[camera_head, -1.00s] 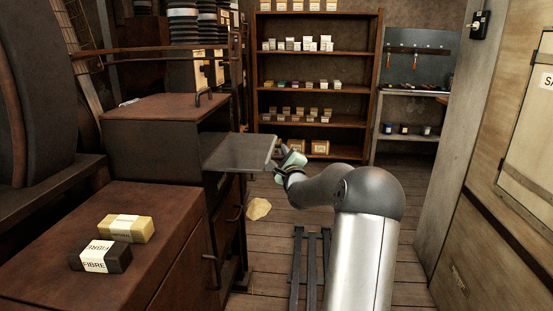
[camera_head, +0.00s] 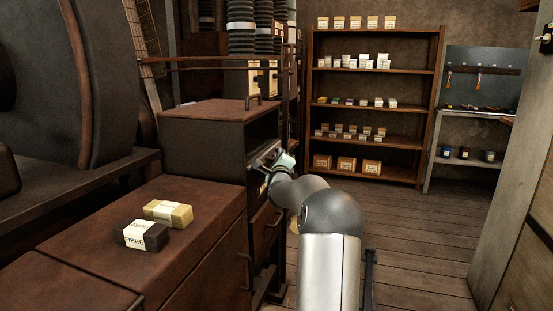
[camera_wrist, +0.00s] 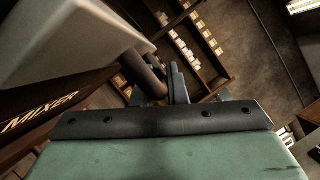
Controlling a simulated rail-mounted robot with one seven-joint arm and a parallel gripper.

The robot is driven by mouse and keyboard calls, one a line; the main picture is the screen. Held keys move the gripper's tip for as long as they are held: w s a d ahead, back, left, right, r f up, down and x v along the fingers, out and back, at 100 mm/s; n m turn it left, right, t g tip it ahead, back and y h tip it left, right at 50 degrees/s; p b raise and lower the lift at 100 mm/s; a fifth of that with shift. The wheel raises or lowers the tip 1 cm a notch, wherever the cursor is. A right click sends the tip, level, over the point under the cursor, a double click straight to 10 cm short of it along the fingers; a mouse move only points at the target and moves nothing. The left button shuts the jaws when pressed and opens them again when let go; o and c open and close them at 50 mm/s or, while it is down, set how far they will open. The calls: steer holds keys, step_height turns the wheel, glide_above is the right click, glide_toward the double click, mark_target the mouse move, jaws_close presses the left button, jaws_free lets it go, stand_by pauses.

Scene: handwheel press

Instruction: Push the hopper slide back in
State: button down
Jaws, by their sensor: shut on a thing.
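The hopper slide (camera_head: 262,156) is a grey plate at the upper front of the dark brown mixer housing (camera_head: 200,135). Only a short part of it shows outside the housing, and my arm partly hides the front. In the wrist view its pale grey slab (camera_wrist: 75,40) fills the upper left, with a dark round handle bar (camera_wrist: 143,73) beside it. My gripper (camera_head: 275,160) is at the slide's front edge. The wrist view shows my gripper's fingers (camera_wrist: 165,90) shut on the handle bar.
A brown cabinet (camera_head: 190,235) at the front left bears a yellow block (camera_head: 168,213) and a dark block marked FIBRE (camera_head: 142,235). Shelves (camera_head: 372,100) with small boxes stand at the back. The plank floor (camera_head: 420,240) to the right is clear.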

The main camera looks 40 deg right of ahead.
steer(key=shift+w+a, duration=0.15)
steer(key=shift+a, duration=0.05)
steer(key=c, duration=1.5)
jaws_free()
steer(key=shift+w, duration=0.1)
steer(key=shift+o, duration=0.2)
steer(key=shift+f, duration=0.1)
steer(key=shift+s+a+f, duration=0.1)
steer(key=shift+s+a, duration=0.15)
steer(key=shift+s, duration=0.1)
steer(key=v, duration=1.6)
steer(key=shift+s+r, duration=0.25)
steer(key=shift+s, duration=0.15)
